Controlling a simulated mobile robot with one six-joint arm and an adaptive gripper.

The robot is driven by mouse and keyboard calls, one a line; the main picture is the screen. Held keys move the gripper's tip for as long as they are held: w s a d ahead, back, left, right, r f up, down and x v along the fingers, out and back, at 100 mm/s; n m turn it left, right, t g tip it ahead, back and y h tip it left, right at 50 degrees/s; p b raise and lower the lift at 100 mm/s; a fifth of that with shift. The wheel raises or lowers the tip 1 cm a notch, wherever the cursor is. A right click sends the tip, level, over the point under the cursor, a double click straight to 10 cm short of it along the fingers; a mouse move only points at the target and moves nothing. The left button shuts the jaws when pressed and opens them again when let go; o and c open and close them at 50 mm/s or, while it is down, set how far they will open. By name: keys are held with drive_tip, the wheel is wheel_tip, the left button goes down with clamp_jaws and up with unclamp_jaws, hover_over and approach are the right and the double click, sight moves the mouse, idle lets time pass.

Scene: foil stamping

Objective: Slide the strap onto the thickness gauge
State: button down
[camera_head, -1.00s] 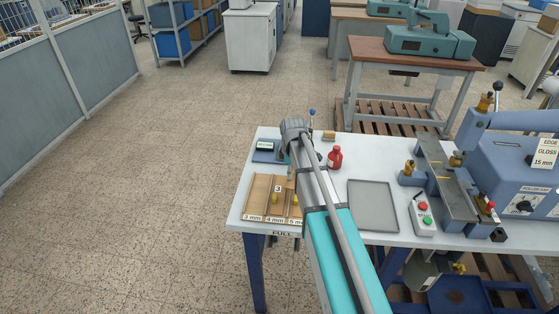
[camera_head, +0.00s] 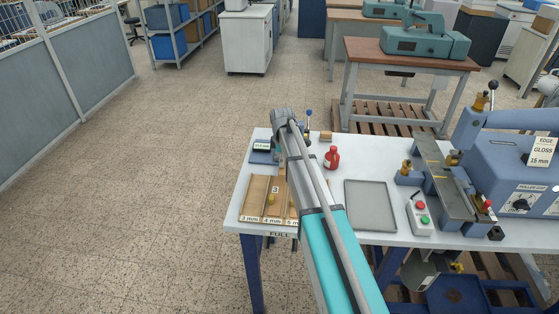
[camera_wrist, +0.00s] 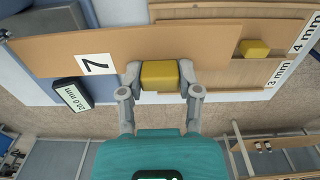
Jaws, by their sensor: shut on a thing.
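My gripper (camera_wrist: 160,80) is shut on the yellow knob (camera_wrist: 160,75) of a tan strap (camera_wrist: 215,40) marked 7. The strap lies across the wrist view, its left end reaching over the grey part at the upper left. I cannot tell whether it touches the gauge. The thickness gauge (camera_head: 262,150) is blue with a dark display, at the table's left back. Its display also shows in the wrist view (camera_wrist: 72,93) and reads 20.0 mm. In the head view my arm hides the gripper and most of the held strap.
A wooden rack (camera_head: 255,197) labelled 3 mm, 4 mm and more holds straps with yellow knobs, including one marked 3. The blue press (camera_head: 515,165) is farther right.

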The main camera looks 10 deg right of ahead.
drive_tip(key=shift+f, duration=0.15)
drive_tip(key=shift+f+b, duration=1.95)
drive_tip(key=shift+b, duration=0.1)
drive_tip(key=shift+w+d, duration=0.55)
drive_tip(key=shift+w, duration=1.05)
drive_tip(key=shift+w+d, duration=0.5)
drive_tip(key=shift+w, duration=1.15)
drive_tip(key=shift+w+d, duration=0.55)
drive_tip(key=shift+w, duration=1.05)
drive_tip(key=shift+f, duration=0.15)
drive_tip(key=shift+c, duration=1)
unclamp_jaws()
